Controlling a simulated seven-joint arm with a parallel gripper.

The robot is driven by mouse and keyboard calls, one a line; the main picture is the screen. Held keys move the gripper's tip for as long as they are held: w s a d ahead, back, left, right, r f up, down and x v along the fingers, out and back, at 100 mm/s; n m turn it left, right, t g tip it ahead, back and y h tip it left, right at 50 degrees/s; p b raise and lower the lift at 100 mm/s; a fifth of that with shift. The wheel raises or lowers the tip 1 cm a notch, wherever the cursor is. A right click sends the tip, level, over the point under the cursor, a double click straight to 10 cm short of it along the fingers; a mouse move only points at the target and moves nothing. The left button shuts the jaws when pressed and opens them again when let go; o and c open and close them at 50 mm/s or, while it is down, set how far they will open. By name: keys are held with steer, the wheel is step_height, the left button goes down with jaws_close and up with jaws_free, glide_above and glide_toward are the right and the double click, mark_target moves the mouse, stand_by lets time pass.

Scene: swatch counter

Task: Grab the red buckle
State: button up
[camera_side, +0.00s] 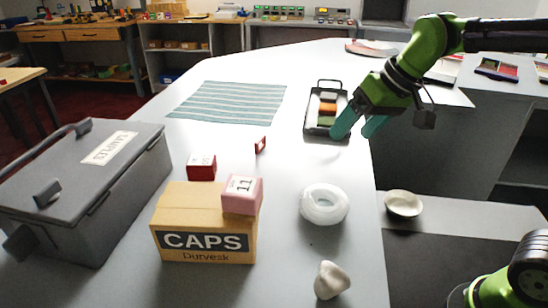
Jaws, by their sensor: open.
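A small red piece that looks like the buckle (260,145) stands on the white counter, left of centre and just in front of the striped cloth. It is too small to make out its details. My gripper (358,125), with teal fingers, is open and empty. It hangs over the counter's right edge, beside the black tray, well to the right of the red piece and apart from it.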

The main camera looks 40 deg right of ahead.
steer(key=w+a+r+n+g, duration=0.1)
steer(key=w+a+r+n, duration=0.2)
steer(key=w, duration=0.5)
steer(key=w+a+r+n, duration=0.2)
steer(key=w+n, duration=0.3)
steer(key=w, duration=0.2)
glide_above(260, 138)
steer(key=s+d, duration=0.2)
steer(key=s, duration=0.1)
steer(key=f, duration=0.9)
steer(key=shift+w+a+f, duration=0.2)
steer(key=shift+a+x, duration=0.1)
steer(key=shift+x, duration=1.4)
steer(key=shift+a+x, duration=0.15)
steer(key=shift+x, duration=1.35)
steer(key=shift+w+r, duration=0.1)
steer(key=shift+r, duration=0.05)
steer(key=shift+c, duration=0.3)
steer(key=c, duration=1)
steer(key=shift+r, duration=0.1)
steer(key=shift+c, duration=0.2)
